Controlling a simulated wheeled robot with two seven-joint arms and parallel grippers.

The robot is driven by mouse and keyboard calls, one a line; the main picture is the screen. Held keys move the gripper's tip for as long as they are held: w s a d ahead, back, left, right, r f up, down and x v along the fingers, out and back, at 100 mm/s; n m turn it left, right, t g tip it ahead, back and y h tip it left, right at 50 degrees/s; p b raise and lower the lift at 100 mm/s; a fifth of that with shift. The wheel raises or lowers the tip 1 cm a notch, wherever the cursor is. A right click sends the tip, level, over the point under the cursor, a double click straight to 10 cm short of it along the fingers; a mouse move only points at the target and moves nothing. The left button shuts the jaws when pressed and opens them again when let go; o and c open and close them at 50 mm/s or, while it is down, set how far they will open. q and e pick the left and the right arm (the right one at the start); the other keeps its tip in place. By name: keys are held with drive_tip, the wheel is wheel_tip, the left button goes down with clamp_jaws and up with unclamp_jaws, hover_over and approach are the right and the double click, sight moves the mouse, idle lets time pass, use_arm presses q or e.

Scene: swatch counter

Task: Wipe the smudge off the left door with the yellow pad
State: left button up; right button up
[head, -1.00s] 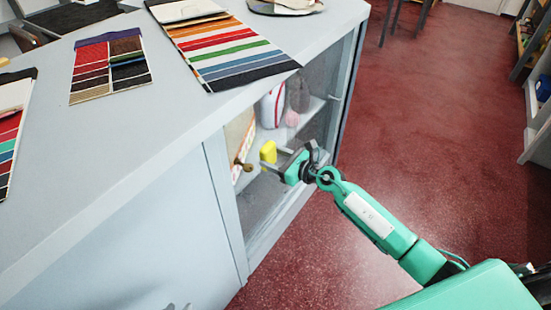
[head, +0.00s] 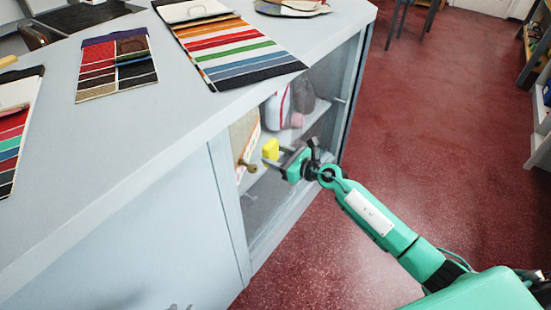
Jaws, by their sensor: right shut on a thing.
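The yellow pad (head: 271,149) is held in my right gripper (head: 277,157), whose fingers are shut on it. The pad is in front of the cabinet's glazed side, near a small brass-coloured knob (head: 249,167); I cannot tell if it touches the glass. Which pane is the left door is not clear. A dark grey patch (head: 305,97) shows on or behind the glass; I cannot tell whether it is the smudge or a thing inside.
The grey counter (head: 185,120) fills the left, with striped swatch boards (head: 232,52) and smaller swatch cards (head: 116,66) on top. A white and red container (head: 277,108) stands inside the cabinet. The red floor (head: 430,130) to the right is clear up to a shelf (head: 540,120).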

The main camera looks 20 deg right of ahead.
drive_tip(key=shift+w+d+r, duration=0.2)
drive_tip(key=shift+w+d, duration=0.25)
drive_tip(key=shift+s+a+p, duration=0.45)
drive_tip(key=shift+a+p, duration=0.25)
drive_tip(key=shift+p, duration=0.1)
drive_tip(key=shift+s+a+f, duration=0.1)
drive_tip(key=shift+s+a, duration=0.1)
drive_tip(key=shift+a, duration=0.05)
drive_tip(key=shift+s+d+f, duration=0.15)
drive_tip(key=shift+s+d, duration=0.35)
drive_tip(key=shift+s, duration=0.3)
drive_tip(key=shift+f+v, duration=0.15)
drive_tip(key=shift+v, duration=0.8)
drive_tip(key=shift+f+v, duration=0.15)
drive_tip(key=shift+v, duration=0.85)
